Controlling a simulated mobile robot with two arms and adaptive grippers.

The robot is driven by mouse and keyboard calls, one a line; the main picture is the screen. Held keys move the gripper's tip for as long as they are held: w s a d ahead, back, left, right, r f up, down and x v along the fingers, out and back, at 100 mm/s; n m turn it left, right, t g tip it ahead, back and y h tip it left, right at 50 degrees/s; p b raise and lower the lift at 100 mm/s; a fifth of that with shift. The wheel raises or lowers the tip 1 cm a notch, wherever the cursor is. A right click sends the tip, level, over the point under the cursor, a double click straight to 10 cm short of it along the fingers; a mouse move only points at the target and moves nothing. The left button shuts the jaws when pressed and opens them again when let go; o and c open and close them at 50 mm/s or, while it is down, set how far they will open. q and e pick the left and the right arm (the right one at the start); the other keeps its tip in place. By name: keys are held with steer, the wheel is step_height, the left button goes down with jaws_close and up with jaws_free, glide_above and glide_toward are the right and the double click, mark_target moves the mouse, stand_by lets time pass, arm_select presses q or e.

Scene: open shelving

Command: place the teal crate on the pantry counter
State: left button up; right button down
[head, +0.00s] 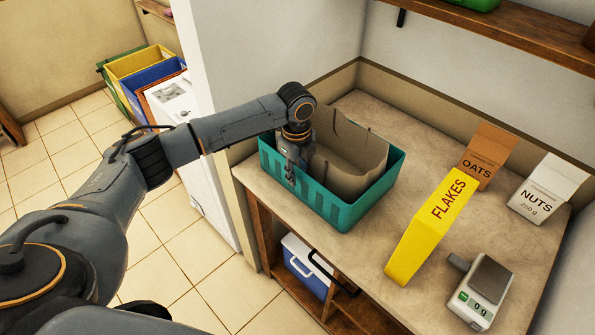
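The teal crate (352,213) is at the left part of the pantry counter (405,200), near its front edge. It looks upright and level; I cannot tell whether its base rests fully on the surface. An open beige sack-like thing (352,150) is inside it. My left gripper (291,178) points down at the crate's near-left rim, with a fingertip in front of the outer wall. The other finger is hidden, so I cannot tell whether it grips the rim. My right gripper is not in view.
A yellow FLAKES box (432,228), an OATS box (484,155), a NUTS box (546,188) and a scale (482,290) stand on the counter's right side. A blue-and-white cooler (305,268) is below. A wooden shelf (500,35) is above.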

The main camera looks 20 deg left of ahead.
arm_select(q)
steer(key=shift+w+r, duration=0.1)
steer(key=shift+r, duration=0.35)
step_height(320, 180, up, 11)
steer(key=b, duration=0.3)
steer(key=shift+s+r, duration=0.15)
steer(key=shift+s, duration=0.05)
